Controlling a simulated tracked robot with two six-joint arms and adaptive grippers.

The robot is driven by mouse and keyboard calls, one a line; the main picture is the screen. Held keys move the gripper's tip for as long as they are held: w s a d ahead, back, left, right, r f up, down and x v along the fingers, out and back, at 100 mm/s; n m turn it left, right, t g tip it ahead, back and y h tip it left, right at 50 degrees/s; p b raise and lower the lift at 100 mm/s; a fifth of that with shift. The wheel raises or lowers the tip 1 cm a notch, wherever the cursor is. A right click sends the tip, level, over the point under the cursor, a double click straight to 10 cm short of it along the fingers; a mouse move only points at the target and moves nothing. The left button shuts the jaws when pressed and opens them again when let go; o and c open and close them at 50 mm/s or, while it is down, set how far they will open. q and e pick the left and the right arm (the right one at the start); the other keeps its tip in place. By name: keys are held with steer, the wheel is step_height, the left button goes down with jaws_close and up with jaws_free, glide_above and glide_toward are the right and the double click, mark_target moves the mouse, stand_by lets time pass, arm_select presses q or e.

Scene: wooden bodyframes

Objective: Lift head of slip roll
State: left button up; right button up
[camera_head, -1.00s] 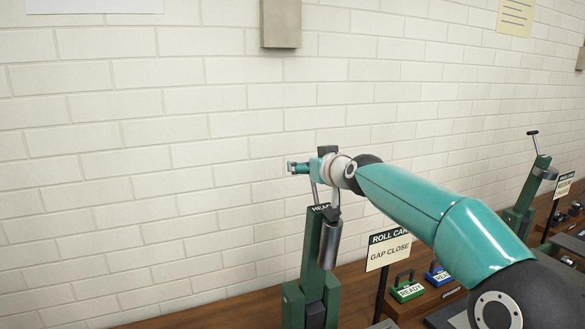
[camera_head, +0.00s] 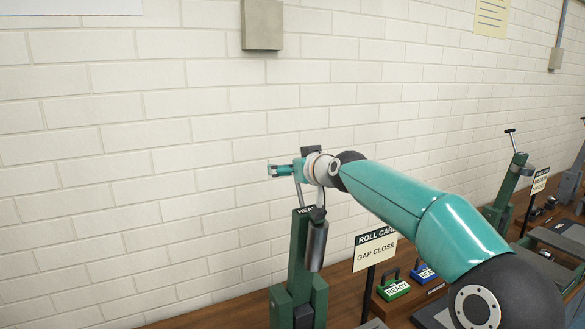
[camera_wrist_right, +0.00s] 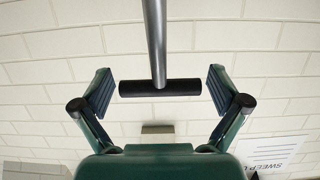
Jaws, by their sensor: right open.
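The slip roll's head (camera_head: 300,250) is a green upright post with a "HEAD" label at its top, standing at the wall. A dark grey cylinder (camera_head: 317,246) hangs at its right side. My right gripper (camera_head: 275,170) is above the post, at the end of my teal arm. In the right wrist view a metal rod ends in a black crossbar handle (camera_wrist_right: 180,87). My right gripper's open fingers (camera_wrist_right: 160,90) stand at either end of this handle, with a gap on both sides. The lower part of the slip roll is cut off. My left gripper is out of view.
A "ROLL CARD, GAP CLOSE" sign (camera_head: 375,249) stands right of the post. A green "READY" block (camera_head: 395,288) and a blue block (camera_head: 424,273) sit on the wooden bench behind my arm. A similar green machine (camera_head: 507,195) stands farther right.

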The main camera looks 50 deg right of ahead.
steer(key=v, duration=1.2)
stand_by(0.4)
